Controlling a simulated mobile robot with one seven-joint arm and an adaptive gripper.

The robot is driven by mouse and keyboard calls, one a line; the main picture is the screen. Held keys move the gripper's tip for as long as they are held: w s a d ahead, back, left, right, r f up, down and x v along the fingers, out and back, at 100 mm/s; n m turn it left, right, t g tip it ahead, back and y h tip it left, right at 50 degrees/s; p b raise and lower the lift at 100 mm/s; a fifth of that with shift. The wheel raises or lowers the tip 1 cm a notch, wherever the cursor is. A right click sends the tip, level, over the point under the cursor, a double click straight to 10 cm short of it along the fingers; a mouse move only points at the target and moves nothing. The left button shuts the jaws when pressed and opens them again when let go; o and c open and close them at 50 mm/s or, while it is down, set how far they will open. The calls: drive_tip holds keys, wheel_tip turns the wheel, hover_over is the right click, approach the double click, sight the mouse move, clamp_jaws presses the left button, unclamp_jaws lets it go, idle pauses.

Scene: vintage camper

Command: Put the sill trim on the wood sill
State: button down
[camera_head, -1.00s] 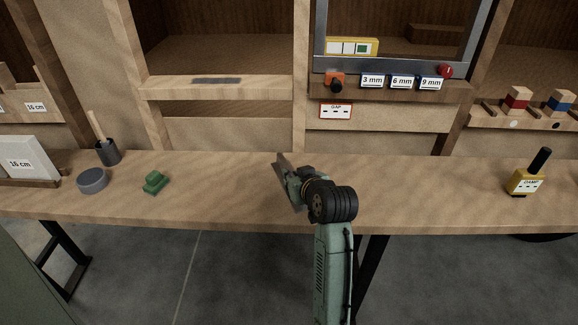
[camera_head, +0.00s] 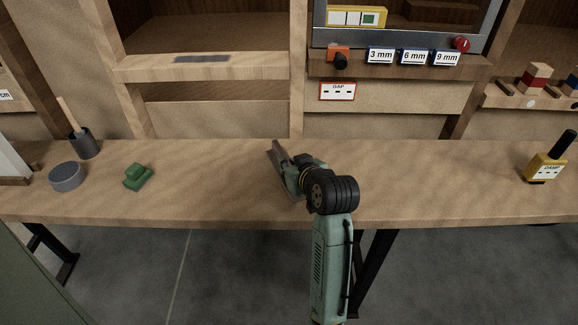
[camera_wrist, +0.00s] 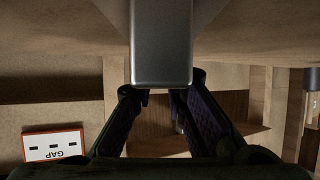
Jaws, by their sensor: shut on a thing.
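My gripper (camera_head: 287,172) hangs over the workbench near its middle, and its fingers also show in the wrist view (camera_wrist: 162,98). It is shut on a grey metallic bar, which I take to be the sill trim (camera_wrist: 162,45). In the head view only a dark grey edge of the trim (camera_head: 276,154) shows beyond the fingers. The wood sill (camera_head: 140,69) is the pale ledge in the left bay, above and left of my gripper. A dark grey strip (camera_head: 201,59) lies on its top; I cannot tell if it is a marking or a part.
The workbench (camera_head: 220,190) carries a green block (camera_head: 138,177), a grey disc (camera_head: 67,176), a dark cup (camera_head: 84,143) and a yellow "DAMP" bottle (camera_head: 545,168). An upright post (camera_head: 298,90) separates the left bay from the grey-framed window. A "GAP" card (camera_head: 338,91) hangs below the window ledge.

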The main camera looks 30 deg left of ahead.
drive_tip(key=c, duration=1.6)
unclamp_jaws()
drive_tip(key=shift+f, duration=0.1)
drive_tip(key=shift+s+d+r, duration=0.15)
drive_tip(key=shift+d+r, duration=0.1)
drive_tip(key=shift+r, duration=0.15)
drive_tip(key=p+v, duration=0.4)
drive_tip(key=v, duration=0.7)
drive_tip(key=shift+d+p, duration=0.2)
drive_tip(key=shift+p, duration=0.15)
